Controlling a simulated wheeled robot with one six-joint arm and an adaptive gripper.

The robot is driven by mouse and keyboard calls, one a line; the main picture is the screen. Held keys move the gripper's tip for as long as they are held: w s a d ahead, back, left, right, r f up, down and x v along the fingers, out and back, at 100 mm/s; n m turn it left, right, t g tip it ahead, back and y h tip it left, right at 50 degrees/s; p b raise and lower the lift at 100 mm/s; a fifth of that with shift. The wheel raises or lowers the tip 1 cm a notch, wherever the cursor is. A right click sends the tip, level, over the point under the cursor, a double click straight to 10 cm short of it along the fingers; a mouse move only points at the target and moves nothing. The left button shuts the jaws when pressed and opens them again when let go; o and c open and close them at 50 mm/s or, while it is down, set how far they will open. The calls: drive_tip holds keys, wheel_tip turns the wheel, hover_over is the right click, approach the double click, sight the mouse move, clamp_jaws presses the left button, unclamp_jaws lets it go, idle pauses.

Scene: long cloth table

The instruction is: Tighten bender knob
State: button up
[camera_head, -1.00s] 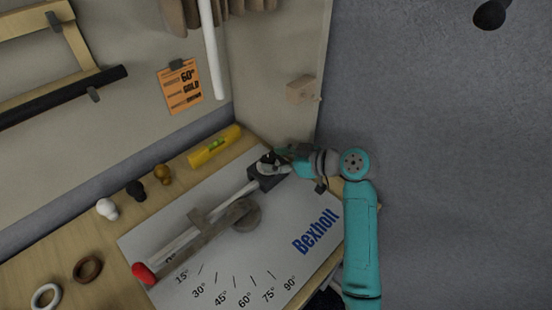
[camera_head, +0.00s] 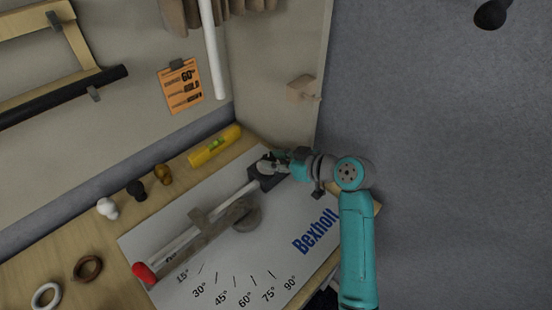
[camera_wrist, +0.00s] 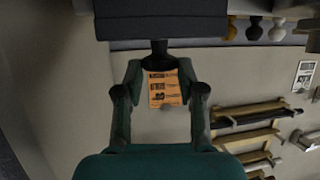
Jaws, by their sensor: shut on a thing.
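The bender lies on a white board (camera_head: 270,215) marked with angles from 15° to 90° and the name Bexholt. Its dark clamp block (camera_head: 264,183) is at the far end of a pale rod (camera_head: 238,192). The bender's lever has a red grip (camera_head: 144,272) and lies close along the rod, near the 0–15° end. My gripper (camera_head: 277,163) is at the clamp block. In the wrist view, the black knob (camera_wrist: 160,62) sits on a short stem below the dark block (camera_wrist: 160,24). My gripper's green fingers are shut on the knob, one on each side.
A yellow level (camera_head: 214,147) lies behind the board. White, black and brown knobs (camera_head: 162,174) stand along the back left. Brown and white rings (camera_head: 87,268) lie at front left. An orange card (camera_head: 181,88) reading 60° hangs on the wall. A wooden block (camera_head: 303,89) juts from the side panel.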

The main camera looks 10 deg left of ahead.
drive_tip(key=m+t+h, duration=0.2)
drive_tip(key=m+t, duration=0.1)
drive_tip(key=s+a+m+t+h, duration=0.1)
drive_tip(key=m+h, duration=0.1)
drive_tip(key=shift+t, duration=0.3)
drive_tip(key=m+h, duration=0.1)
drive_tip(key=h, duration=0.1)
drive_tip(key=m+t+h, duration=0.1)
drive_tip(key=m, duration=0.1)
drive_tip(key=m+t+h, duration=0.1)
drive_tip(key=m+h, duration=0.1)
drive_tip(key=shift+s+a+h, duration=0.15)
drive_tip(key=shift+a+h, duration=0.15)
drive_tip(key=shift+a, duration=0.05)
drive_tip(key=shift+m+h, duration=0.3)
drive_tip(key=shift+m, duration=0.1)
drive_tip(key=o, duration=1.1)
drive_tip(key=shift+o, duration=0.2)
drive_tip(key=v, duration=1.2)
drive_tip(key=shift+f, duration=0.25)
